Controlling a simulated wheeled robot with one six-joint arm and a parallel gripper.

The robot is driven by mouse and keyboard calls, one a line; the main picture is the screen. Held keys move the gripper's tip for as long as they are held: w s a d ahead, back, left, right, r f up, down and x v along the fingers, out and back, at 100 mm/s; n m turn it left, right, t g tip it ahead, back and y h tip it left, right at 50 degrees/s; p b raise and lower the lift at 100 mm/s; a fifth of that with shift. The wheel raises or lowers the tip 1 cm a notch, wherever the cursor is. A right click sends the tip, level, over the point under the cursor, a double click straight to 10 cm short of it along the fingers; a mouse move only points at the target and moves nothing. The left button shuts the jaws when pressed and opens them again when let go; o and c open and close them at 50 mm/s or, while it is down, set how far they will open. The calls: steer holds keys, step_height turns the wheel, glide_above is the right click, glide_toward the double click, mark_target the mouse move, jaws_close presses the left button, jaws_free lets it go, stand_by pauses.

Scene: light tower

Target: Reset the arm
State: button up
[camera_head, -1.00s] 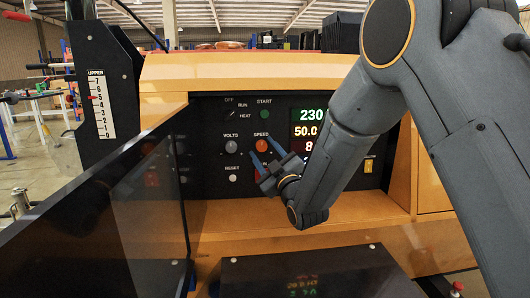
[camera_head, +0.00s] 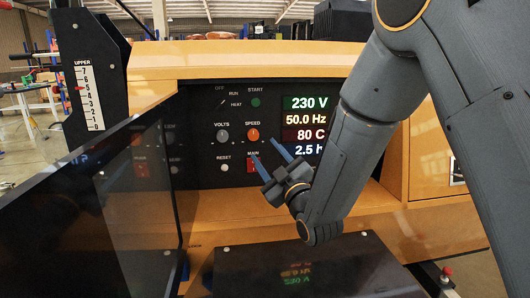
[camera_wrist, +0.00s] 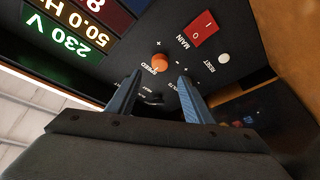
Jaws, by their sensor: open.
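My gripper (camera_head: 267,156) is open and empty in front of the black control panel (camera_head: 205,108). Its two blue fingers point toward the panel and up to the left, just right of the red MAIN switch and below the orange SPEED knob (camera_head: 252,134). In the wrist view the fingers (camera_wrist: 157,88) are spread apart, with the orange SPEED knob (camera_wrist: 160,63) and a dark knob beyond the gap. The MAIN switch (camera_wrist: 204,30) shows above right. I cannot tell the exact distance from the fingertips to the panel.
The lit display (camera_head: 306,126) reads 230 V, 50.0 Hz, 80 C and 2.5 h. A dark see-through panel (camera_head: 100,205) stands open at left. A dark box (camera_head: 310,268) lies low in front. The yellow ledge (camera_head: 230,208) below the panel is clear.

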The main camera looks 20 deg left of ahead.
steer(key=s+d+f+m+g+h+p, duration=0.1)
steer(key=d+f+m+g+h+p, duration=0.3)
steer(key=d, duration=0.7)
steer(key=s+d+f+m+g+h+p, duration=0.15)
steer(key=d+f+m+h, duration=0.45)
steer(key=d, duration=0.6)
steer(key=s+d+m+g+h+p, duration=0.1)
steer(key=s+d+m+g, duration=0.1)
steer(key=s+d, duration=0.3)
steer(key=s+d+r+m+g+h+p, duration=0.1)
steer(key=s+d+g, duration=0.3)
steer(key=s, duration=0.9)
steer(key=s+d+m+g+h+p, duration=0.1)
steer(key=s+d+m+g+h, duration=0.1)
steer(key=s+d, duration=0.4)
steer(key=s+m+g, duration=0.1)
steer(key=s+g, duration=0.1)
steer(key=s, duration=0.1)
steer(key=shift+s+d+r+m+p, duration=0.2)
steer(key=shift+d+r+m+p, duration=0.1)
steer(key=shift+d+r+p, duration=0.1)
